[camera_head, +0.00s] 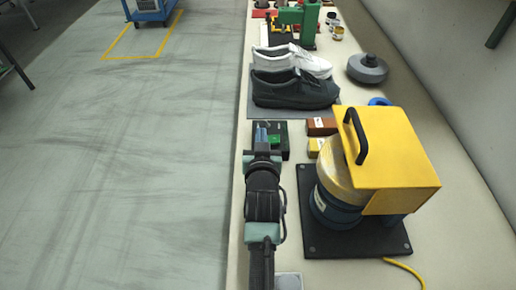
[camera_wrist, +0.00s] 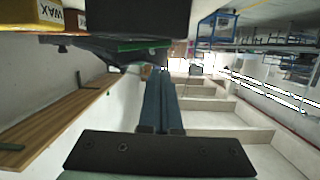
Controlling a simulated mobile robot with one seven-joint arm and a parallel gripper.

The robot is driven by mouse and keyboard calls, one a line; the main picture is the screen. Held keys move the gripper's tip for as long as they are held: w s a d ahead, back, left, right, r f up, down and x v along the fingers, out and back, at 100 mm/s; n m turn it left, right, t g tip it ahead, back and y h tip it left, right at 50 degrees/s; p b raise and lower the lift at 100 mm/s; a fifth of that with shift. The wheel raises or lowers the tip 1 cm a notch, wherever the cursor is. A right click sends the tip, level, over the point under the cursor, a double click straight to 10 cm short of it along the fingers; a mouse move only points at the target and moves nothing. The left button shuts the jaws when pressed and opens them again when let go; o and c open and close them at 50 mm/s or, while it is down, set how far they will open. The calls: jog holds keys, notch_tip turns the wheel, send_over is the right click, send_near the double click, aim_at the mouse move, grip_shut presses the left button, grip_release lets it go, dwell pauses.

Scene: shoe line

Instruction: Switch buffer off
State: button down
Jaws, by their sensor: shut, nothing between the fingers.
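The buffer (camera_head: 345,187) is a blue motor with a pale round wheel under a yellow hood (camera_head: 399,140) with a black handle. It stands on a black base plate (camera_head: 353,248) at the right of the bench in the head view. A dark box with a green part (camera_head: 283,139), likely its switch, sits left of the small boxes. My gripper (camera_head: 262,132) is shut and empty, its fingertips overlapping this box in the head view; I cannot tell if they touch. In the wrist view my gripper (camera_wrist: 161,75) points past a dark block (camera_wrist: 140,15) at the top.
A dark shoe (camera_head: 290,92) and a white shoe (camera_head: 300,60) lie on a grey mat beyond the box. An orange-brown box (camera_head: 321,126) and a yellow wax box (camera_wrist: 30,16) are close by. A yellow cord (camera_head: 405,270) runs from the base plate.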

jog(key=r, duration=0.1)
jog(key=r+p, duration=0.1)
jog(key=shift+a+r, duration=0.2)
jog(key=shift+r, duration=0.15)
jog(key=f+v, duration=0.1)
jog(key=v, duration=0.8)
jog(key=shift+s+a+b, duration=0.2)
jog(key=shift+s+b, duration=0.25)
jog(key=shift+s, duration=0.1)
notch_tip(320, 180, up, 19)
jog(key=w+t+p, duration=0.1)
jog(key=w+t, duration=0.1)
jog(key=t, duration=0.2)
jog(key=s+r+t+p, duration=0.1)
jog(key=s+r, duration=0.4)
jog(key=r, duration=0.6)
jog(key=s+r+t, duration=0.4)
jog(key=s+r, duration=0.1)
jog(key=r, duration=0.7)
jog(key=s+r+t+p, duration=0.1)
jog(key=s+r+t, duration=0.2)
jog(key=r, duration=0.8)
jog(key=shift+s+r+p, duration=0.35)
jog(key=shift+s+r, duration=0.05)
jog(key=shift+s, duration=0.65)
jog(key=shift+a, duration=0.1)
